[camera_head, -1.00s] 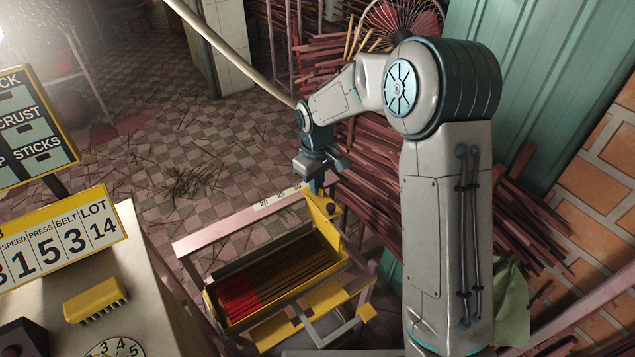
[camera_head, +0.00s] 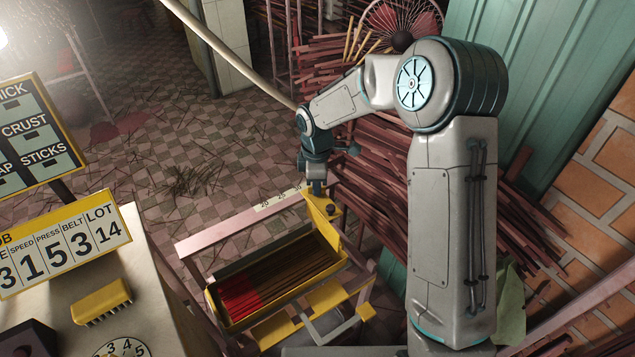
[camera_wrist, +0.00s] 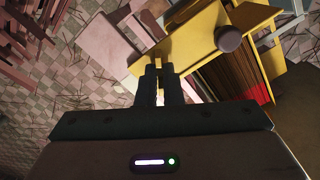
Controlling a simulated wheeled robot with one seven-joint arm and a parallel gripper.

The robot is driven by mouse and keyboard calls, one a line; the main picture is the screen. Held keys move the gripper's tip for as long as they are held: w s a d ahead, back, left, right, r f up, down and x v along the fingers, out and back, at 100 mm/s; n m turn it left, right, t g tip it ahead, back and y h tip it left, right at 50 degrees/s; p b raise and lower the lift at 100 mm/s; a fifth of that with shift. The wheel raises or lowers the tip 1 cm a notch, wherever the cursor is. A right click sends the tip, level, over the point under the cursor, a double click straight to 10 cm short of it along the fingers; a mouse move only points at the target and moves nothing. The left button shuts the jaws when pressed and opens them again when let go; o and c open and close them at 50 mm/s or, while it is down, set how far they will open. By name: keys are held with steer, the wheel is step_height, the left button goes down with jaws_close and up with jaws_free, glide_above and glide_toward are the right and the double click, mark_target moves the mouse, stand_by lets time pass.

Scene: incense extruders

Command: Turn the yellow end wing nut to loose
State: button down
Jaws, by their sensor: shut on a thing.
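The tray of incense sticks (camera_head: 222,308) has a yellow end piece (camera_head: 322,202) at its far end, which also shows in the wrist view (camera_wrist: 190,45). A dark round knob (camera_wrist: 228,38) sits on that end piece, to the right of my fingers. My gripper (camera_head: 317,190) points down at the end piece's far edge. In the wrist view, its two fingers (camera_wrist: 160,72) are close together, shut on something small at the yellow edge. This fits the end wing nut, but the fingers hide nearly all of it.
A pink rail with a number scale (camera_head: 272,200) runs beside the tray. Stacked reddish sticks (camera_head: 400,200) lie behind my arm. A table with a yellow brush (camera_head: 101,299) and a number sign (camera_head: 65,245) stands at left. The tiled floor (camera_head: 170,150) beyond is mostly open.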

steer(key=shift+w+a+r+n, duration=0.1)
steer(key=shift+w+r+n, duration=0.1)
steer(key=shift+n, duration=0.1)
stand_by(0.4)
steer(key=c, duration=1.6)
jaws_free()
steer(key=shift+f, duration=0.1)
steer(key=shift+s, duration=0.1)
step_height(320, 180, up, 14)
steer(key=shift+f+b, duration=0.1)
steer(key=shift+b, duration=0.3)
